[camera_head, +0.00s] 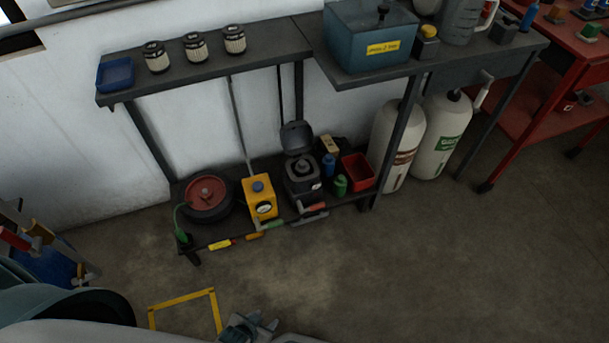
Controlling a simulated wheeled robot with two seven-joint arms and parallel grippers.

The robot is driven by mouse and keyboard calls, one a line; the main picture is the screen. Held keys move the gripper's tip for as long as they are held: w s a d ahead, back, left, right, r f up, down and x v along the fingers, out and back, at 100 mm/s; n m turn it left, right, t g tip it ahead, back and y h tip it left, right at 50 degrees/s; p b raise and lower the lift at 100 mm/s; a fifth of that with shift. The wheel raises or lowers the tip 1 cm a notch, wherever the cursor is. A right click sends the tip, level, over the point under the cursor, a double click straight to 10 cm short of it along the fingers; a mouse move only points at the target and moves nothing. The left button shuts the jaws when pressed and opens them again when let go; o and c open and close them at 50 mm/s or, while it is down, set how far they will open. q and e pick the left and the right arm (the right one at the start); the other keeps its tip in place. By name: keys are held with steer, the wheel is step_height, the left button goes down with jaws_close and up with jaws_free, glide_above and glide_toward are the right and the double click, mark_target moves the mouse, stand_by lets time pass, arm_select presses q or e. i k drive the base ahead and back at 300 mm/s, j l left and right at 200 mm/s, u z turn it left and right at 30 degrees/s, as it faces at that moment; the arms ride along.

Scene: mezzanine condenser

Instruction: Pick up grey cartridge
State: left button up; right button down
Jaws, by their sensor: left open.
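Three short pleated cartridges with dark caps stand upright in a row on the upper shelf at the upper left: a left one (156,58), a middle one (195,47) and a right one (234,40). All look pale grey to cream with dark ends, and I cannot tell which one is the grey cartridge. My left gripper (262,325) is at the bottom edge, low in the picture and far from the cartridges. Its fingers are apart and nothing shows between them. My right gripper is out of the picture.
A blue tray (115,74) sits left of the cartridges on the dark shelf (275,42). A teal tank (368,38) stands to the right. The lower shelf holds a red-lidded round pot (207,196), a yellow box (260,197) and a red bin (357,171).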

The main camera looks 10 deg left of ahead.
mark_target(302, 167)
steer(key=i+l+u, duration=0.6)
steer(key=i+l, duration=0.25)
